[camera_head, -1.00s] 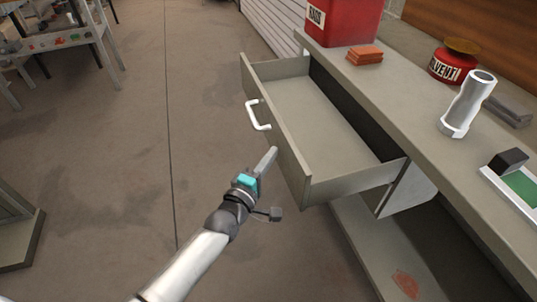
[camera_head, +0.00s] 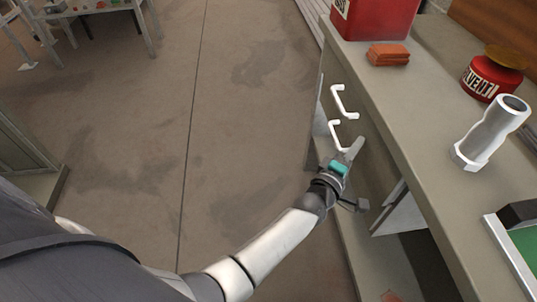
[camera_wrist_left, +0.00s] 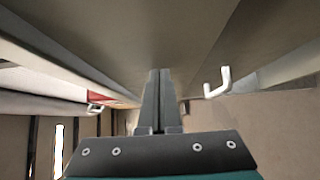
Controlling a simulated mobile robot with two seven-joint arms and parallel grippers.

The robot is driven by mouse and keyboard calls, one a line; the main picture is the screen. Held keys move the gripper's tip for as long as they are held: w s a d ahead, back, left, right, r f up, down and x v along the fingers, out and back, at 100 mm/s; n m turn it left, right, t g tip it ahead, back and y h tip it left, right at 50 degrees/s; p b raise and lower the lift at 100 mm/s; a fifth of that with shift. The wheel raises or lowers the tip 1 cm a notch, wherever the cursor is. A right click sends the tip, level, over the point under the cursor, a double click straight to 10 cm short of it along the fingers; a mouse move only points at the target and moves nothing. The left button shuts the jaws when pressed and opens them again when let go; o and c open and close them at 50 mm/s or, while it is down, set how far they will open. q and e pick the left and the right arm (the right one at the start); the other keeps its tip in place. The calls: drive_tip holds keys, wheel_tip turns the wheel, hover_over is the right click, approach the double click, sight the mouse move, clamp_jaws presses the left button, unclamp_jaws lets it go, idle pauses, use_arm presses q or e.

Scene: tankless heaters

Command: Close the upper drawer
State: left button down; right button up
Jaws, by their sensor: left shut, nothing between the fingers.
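The upper drawer (camera_head: 368,128) is pushed in under the counter, its grey front appearing level with the cabinet face; its inside is hidden. Its white handle (camera_head: 344,101) shows near the counter edge, with a second white handle (camera_head: 337,136) lower down. My left gripper (camera_head: 357,146) is shut and empty, its fingertips at or very close to the drawer front, beside the handles; I cannot tell if they touch. In the left wrist view the shut fingers (camera_wrist_left: 158,75) point along grey panels, with a white handle (camera_wrist_left: 217,83) to their right. My right gripper is out of view.
The counter (camera_head: 415,125) above holds a red bin (camera_head: 378,18), orange sponges or blocks (camera_head: 388,54), a red solvent can (camera_head: 490,78), a metal pipe fitting (camera_head: 488,133) and a green-bottomed tray (camera_head: 512,262). Open floor (camera_head: 235,120) lies left of the cabinet.

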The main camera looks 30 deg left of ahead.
use_arm(q)
drive_tip(key=shift+w+d, duration=0.5)
drive_tip(key=shift+d, duration=0.45)
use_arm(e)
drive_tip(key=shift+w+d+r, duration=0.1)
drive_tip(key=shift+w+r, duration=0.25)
use_arm(q)
drive_tip(key=shift+w+d+r, duration=0.1)
drive_tip(key=shift+r, duration=0.1)
